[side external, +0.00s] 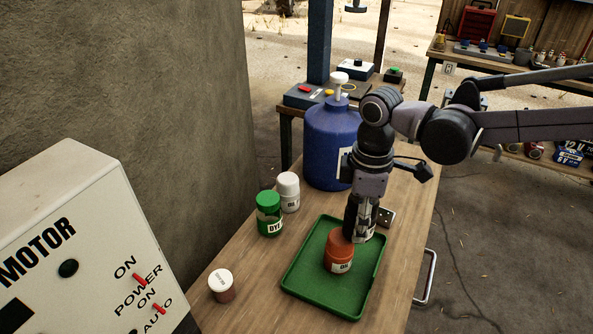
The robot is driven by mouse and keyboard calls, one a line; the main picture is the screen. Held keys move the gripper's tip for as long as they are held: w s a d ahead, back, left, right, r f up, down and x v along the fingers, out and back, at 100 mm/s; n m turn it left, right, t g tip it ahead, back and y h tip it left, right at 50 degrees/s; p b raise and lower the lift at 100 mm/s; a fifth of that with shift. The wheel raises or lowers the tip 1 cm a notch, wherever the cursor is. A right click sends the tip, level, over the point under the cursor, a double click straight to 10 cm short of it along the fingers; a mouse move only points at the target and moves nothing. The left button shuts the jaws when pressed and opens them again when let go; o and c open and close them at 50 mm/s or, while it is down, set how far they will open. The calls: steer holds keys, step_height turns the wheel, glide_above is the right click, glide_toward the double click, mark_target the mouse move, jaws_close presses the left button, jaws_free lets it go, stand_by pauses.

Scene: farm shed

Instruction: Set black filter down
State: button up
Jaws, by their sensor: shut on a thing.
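My gripper (367,214) points down over the far part of the green tray (303,283). It is shut on the black filter (351,221), a dark upright cylinder that is partly covered by the fingers. The filter's lower end is hidden behind an orange-red jar (339,257) with a white label, which is on the tray. I cannot tell whether the filter touches the tray.
A green-capped dye jar (269,216), a white-capped jar (289,190) and a white-lidded jar (221,287) stand left of the tray. A large blue jug (325,145) stands behind. A grey motor box (90,230) fills the left foreground. Bare wood (268,262) lies between the jars and tray.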

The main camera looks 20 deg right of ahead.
steer(key=d+f+m, duration=0.4)
steer(key=d+m, duration=0.2)
steer(key=d, duration=0.5)
steer(key=d+f+m, duration=0.5)
steer(key=d+m, duration=0.1)
steer(key=d, duration=0.5)
steer(key=shift+s+d+m, duration=0.3)
steer(key=shift+s+d, duration=0.1)
steer(key=shift+s, duration=0.05)
steer(key=shift+r, duration=0.1)
